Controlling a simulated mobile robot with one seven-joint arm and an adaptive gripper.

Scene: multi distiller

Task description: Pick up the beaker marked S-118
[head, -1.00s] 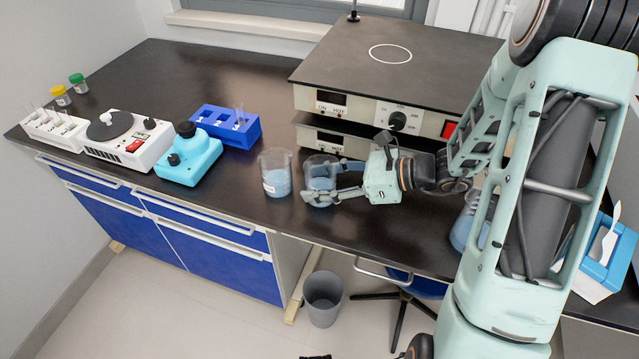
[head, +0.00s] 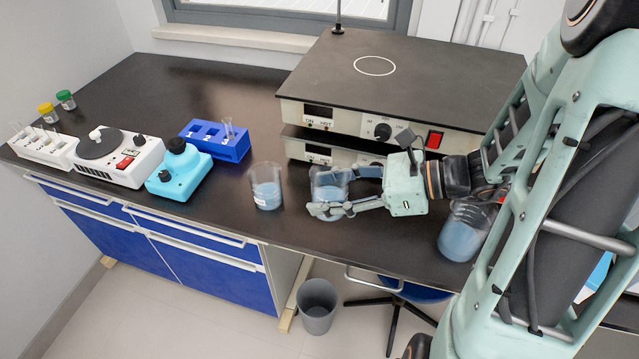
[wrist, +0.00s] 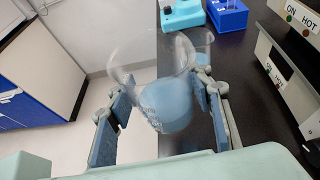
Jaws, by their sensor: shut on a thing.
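My gripper (head: 328,208) is shut on a clear glass beaker (head: 331,186) of blue liquid, in front of the hot plates. In the wrist view this beaker (wrist: 168,108) sits between the two fingers (wrist: 160,112), looking tilted. Small marking shows on its glass but is not readable, so I cannot tell whether it is S-118. I cannot tell for sure if its base is clear of the bench. A second beaker (head: 266,190) of blue liquid with a pale label stands on the bench just left of it, apart from my gripper. That label is unreadable too.
A blue tube rack (head: 232,148), turquoise device (head: 178,176) and white device (head: 118,160) are left. The black bench (head: 190,90) has free room at back left.

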